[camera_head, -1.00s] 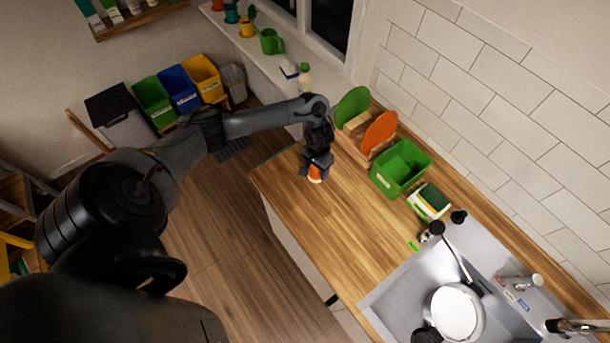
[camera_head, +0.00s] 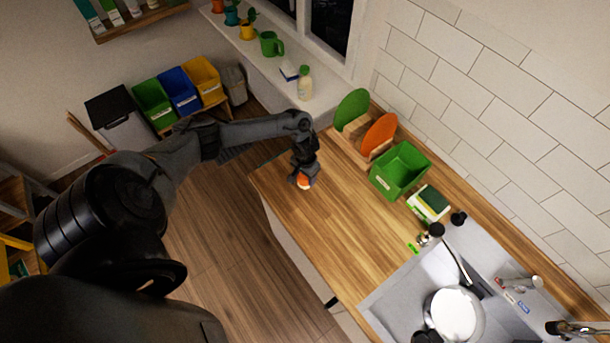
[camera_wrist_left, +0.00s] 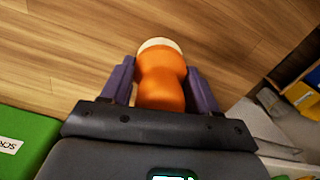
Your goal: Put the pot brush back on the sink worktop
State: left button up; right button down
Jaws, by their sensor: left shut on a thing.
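The pot brush (camera_wrist_left: 162,80), with a rounded orange body and a pale end, is between the two purple-grey fingers of my left gripper (camera_wrist_left: 160,85) in the left wrist view. The fingers are shut on it. In the head view my left gripper (camera_head: 303,174) is over the left end of the wooden sink worktop (camera_head: 325,230). The brush shows there as a small orange and white spot (camera_head: 304,182) below the fingers. I cannot tell whether it touches the wood. My right gripper is not in view.
A green bin (camera_head: 400,170) and a rack with green and orange boards (camera_head: 379,134) stand along the wall. A sponge tray (camera_head: 428,203) sits near the sink (camera_head: 400,295), which holds a white-bottomed pan (camera_head: 455,312). The worktop's left part is clear.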

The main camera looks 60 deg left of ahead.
pick_arm(q)
jog(key=o, duration=1.1)
jog(key=shift+f, duration=0.1)
